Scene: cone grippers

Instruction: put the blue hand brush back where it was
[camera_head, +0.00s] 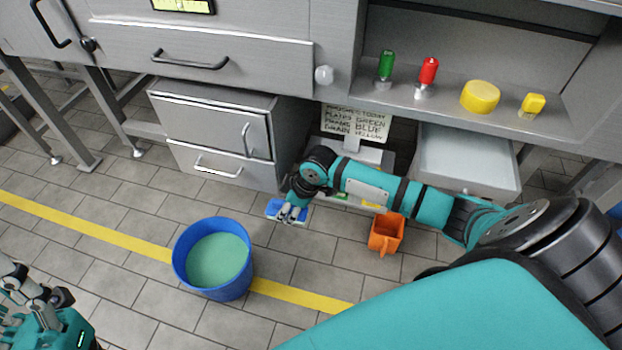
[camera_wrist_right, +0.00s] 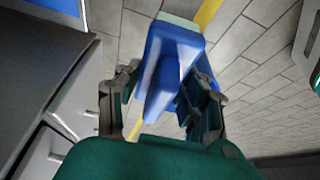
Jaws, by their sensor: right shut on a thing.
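The blue hand brush (camera_head: 274,208) is in my right gripper, held above the tiled floor in front of the steel cabinet. In the right wrist view the brush (camera_wrist_right: 170,62) fills the space between the two fingers of my right gripper (camera_wrist_right: 165,100), with a pale edge at its far end. My right gripper (camera_head: 291,212) is shut on it; the fingers partly cover the brush in the head view. My left gripper (camera_head: 28,288) is at the lower left edge, away from everything; its finger opening is unclear.
A blue bucket (camera_head: 181,262) with greenish liquid stands on the floor left of the brush. An orange container (camera_head: 384,238) is below my right arm. A written sign (camera_head: 356,122) stands behind the arm. Green (camera_head: 386,64), red (camera_head: 429,70) and yellow (camera_head: 481,95) items sit on the steel shelf.

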